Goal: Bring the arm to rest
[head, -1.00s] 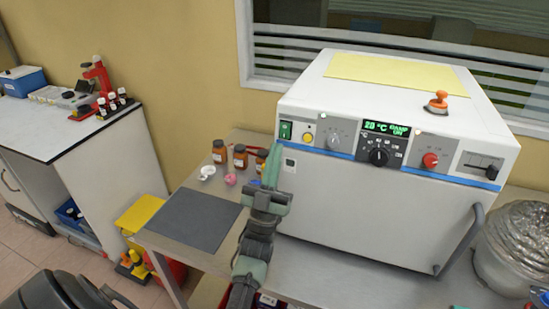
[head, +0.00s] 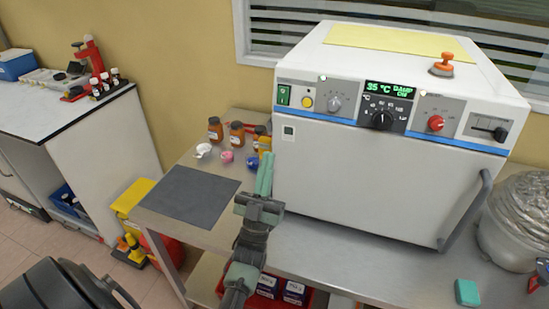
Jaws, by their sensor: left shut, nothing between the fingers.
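My left gripper (head: 266,163) shows in the head view in front of the left edge of the white oven (head: 370,180). Its green fingers are together and point up, with nothing between them. The arm comes up from the bottom of the picture over the steel table (head: 325,258). The oven's display (head: 389,91) reads 35 °C. My right gripper is not in view.
Brown bottles (head: 237,134) and small white, pink and blue items stand left of the gripper, behind a dark grey mat (head: 188,196). A foil-covered pot (head: 518,220) is right of the oven. A teal block (head: 467,292) lies near the front. Red bins sit below.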

